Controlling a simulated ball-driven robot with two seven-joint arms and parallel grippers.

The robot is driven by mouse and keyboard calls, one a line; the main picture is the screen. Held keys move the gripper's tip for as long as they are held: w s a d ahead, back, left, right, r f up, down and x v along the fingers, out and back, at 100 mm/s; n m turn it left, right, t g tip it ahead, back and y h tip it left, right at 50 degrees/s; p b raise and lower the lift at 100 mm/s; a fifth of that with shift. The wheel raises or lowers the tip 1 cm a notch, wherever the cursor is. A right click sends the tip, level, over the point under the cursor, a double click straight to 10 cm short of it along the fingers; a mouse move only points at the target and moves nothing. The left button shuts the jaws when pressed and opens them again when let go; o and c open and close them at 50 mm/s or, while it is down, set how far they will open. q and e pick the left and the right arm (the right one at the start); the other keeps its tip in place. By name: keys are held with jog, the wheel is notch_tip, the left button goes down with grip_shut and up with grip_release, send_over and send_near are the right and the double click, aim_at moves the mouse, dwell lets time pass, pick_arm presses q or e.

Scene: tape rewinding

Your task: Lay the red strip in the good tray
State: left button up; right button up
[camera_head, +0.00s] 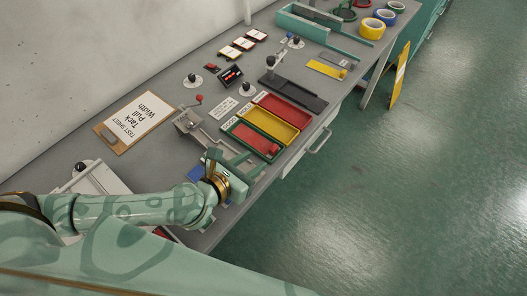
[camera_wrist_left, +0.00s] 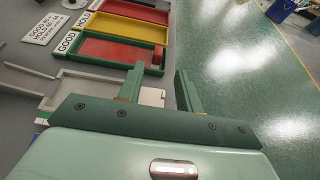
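The red strip (camera_head: 256,141) lies flat inside the green tray, with a raised red end at its right. It also shows in the wrist view (camera_wrist_left: 108,50). The green tray (camera_wrist_left: 100,62) carries a label reading GOOD and is the nearest of three trays in a row. My left gripper (camera_wrist_left: 160,88) is open and empty in the wrist view, its two fingers apart, just to the near side of the green tray. In the head view my left gripper (camera_head: 240,170) hangs near the bench's front edge. My right gripper is not in view.
A yellow tray (camera_head: 268,124) and a red tray (camera_head: 284,109) stand beyond the green one. A grey fixture (camera_head: 196,124) with a red-knobbed crank is left of the trays. A clipboard (camera_head: 133,122) lies by the wall. Open floor (camera_head: 400,190) lies right of the bench.

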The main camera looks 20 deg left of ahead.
pick_arm(q)
jog(key=v, duration=0.4)
dwell(1.8)
